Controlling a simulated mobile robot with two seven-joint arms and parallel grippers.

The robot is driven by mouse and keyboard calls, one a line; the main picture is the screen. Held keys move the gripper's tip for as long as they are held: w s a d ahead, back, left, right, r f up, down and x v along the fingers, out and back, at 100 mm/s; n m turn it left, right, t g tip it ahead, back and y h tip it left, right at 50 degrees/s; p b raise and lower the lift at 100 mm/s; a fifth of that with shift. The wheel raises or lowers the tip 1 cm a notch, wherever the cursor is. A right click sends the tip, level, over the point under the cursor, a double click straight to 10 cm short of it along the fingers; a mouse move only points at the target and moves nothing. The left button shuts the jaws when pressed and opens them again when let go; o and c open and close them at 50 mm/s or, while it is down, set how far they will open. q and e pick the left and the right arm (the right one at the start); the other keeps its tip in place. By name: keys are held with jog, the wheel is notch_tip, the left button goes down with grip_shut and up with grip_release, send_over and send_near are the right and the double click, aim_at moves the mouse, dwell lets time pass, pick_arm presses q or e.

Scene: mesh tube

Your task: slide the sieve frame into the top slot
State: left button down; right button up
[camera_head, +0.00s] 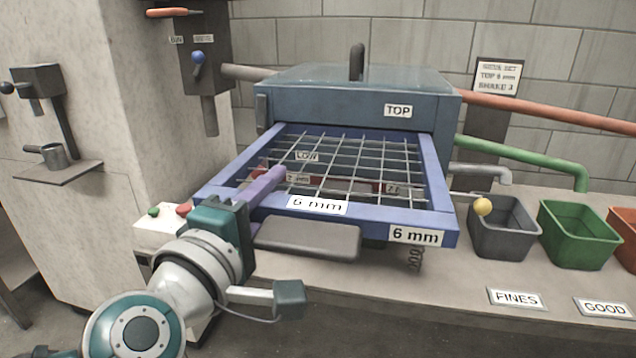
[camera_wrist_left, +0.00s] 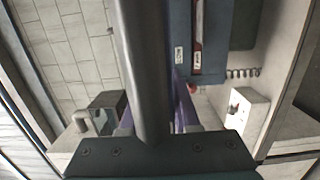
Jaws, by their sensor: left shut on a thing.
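The blue sieve frame (camera_head: 436,196) with a wire mesh and 6 mm labels sits level in the head view. Its far edge meets the front of the blue-grey sieve box (camera_head: 300,92), below the TOP label; how deep it sits in the slot is hidden. A dark grey handle (camera_head: 305,238) is at its near side. My left gripper (camera_head: 268,182), with purple fingers, is shut on the frame at its near left part. The left wrist view shows a dark bar (camera_wrist_left: 145,70) across the gripper (camera_wrist_left: 155,118). My right gripper is not in view.
Through the mesh, a LOW label (camera_head: 307,156) and lower parts show. A grey bin (camera_head: 503,240) and a green bin (camera_head: 578,238) stand to the right on the bench. A button box (camera_head: 160,222) is at the left.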

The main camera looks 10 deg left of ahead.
aim_at(295, 153)
pick_arm(q)
jog(key=shift+w+d+r+b, duration=0.15)
jog(key=shift+w+b, duration=0.85)
jog(key=shift+w, duration=1.2)
jog(key=shift+w+b, duration=1.75)
jog(key=shift+w, duration=0.85)
jog(key=c, duration=0.6)
grip_release()
jog(key=shift+o, duration=0.2)
jog(key=shift+f, duration=0.2)
jog(key=shift+s+r+p, duration=0.1)
jog(key=shift+s+p, duration=0.2)
jog(key=shift+s, duration=0.1)
jog(key=s+p, duration=0.1)
jog(key=s, duration=0.4)
jog(key=s+a+p, duration=0.1)
jog(key=s, duration=0.2)
jog(key=shift+a+p, duration=0.1)
jog(key=shift+p, duration=0.2)
jog(key=shift+s, duration=0.55)
